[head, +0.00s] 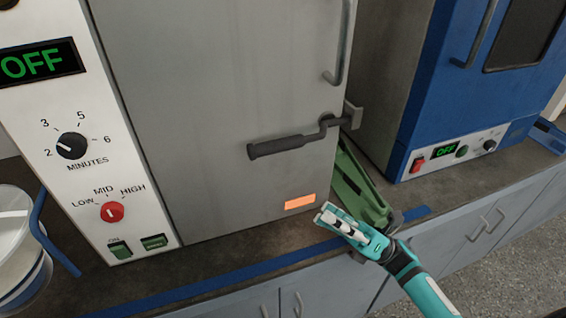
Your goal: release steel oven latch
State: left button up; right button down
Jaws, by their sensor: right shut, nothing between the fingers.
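The steel oven (215,70) stands on the counter with its grey door facing me. Its latch (285,147) is a dark-gripped lever lying nearly level across the lower door, with its pivot and catch at the door's right edge. A vertical bar handle (345,40) is above it. My right gripper (326,216) is shut and empty, below the latch and apart from it, near the orange label at the door's lower right. My left gripper is out of view.
A blue oven (420,110) reading OFF stands to the right. A green tool-like object (360,185) lies on the counter (190,262) behind my right gripper. A white bucket (20,245) stands at left. Blue tape (215,285) runs along the counter edge.

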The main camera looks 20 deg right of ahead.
jog(key=p, duration=0.4)
send_near(262, 156)
jog(key=a, duration=0.3)
pick_arm(q)
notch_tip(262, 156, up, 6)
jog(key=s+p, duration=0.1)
jog(key=p, duration=0.1)
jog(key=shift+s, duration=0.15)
pick_arm(e)
jog(key=r, duration=0.1)
jog(key=w+r, duration=0.1)
jog(key=shift+w+a+r, duration=0.2)
jog(key=shift+r, duration=0.2)
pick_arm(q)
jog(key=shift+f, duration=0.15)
pick_arm(e)
jog(key=shift+t, duration=0.3)
